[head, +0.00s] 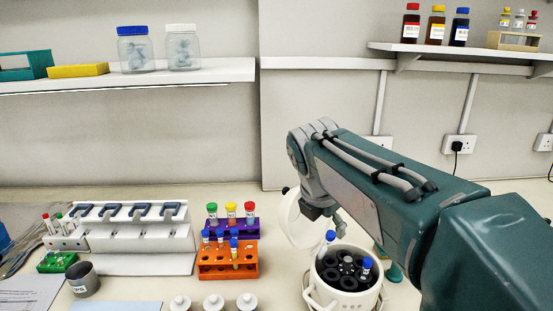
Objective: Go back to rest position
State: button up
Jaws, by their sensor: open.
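My gripper (338,226) points down at the end of my arm, just above the back rim of a small white centrifuge (347,300). Its jaws look small here and are open. A tube with a blue cap (330,236) stands tilted in the left side of the centrifuge rotor, close below my gripper. A second blue-capped tube (367,264) sits in the right side of the dark rotor (345,268). The pale round centrifuge lid (298,218) stands open behind, partly hidden by my gripper.
An orange rack (226,270) and a purple rack (251,228) hold capped tubes left of the centrifuge. A white pipette stand (140,262) is farther left. White-topped items (214,303) line the front edge. Shelves (215,72) hang on the wall behind.

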jog(key=s+d+f+m+t+y, duration=0.1)
jog(key=s+f+m, duration=0.3)
jog(key=s+m, duration=0.5)
jog(key=s+d+f+m+t+y, duration=0.1)
jog(key=s+f+m, duration=0.4)
jog(key=s+m, duration=0.5)
jog(key=m, duration=0.6)
jog(key=shift+d+y, duration=0.3)
jog(key=shift+c, duration=1.2)
jog(key=g+y, duration=0.1)
send_near(331, 233)
jog(key=f, duration=0.2)
jog(key=x, duration=1)
jog(key=shift+w+a+f, duration=0.1)
jog(key=shift+w, duration=0.35)
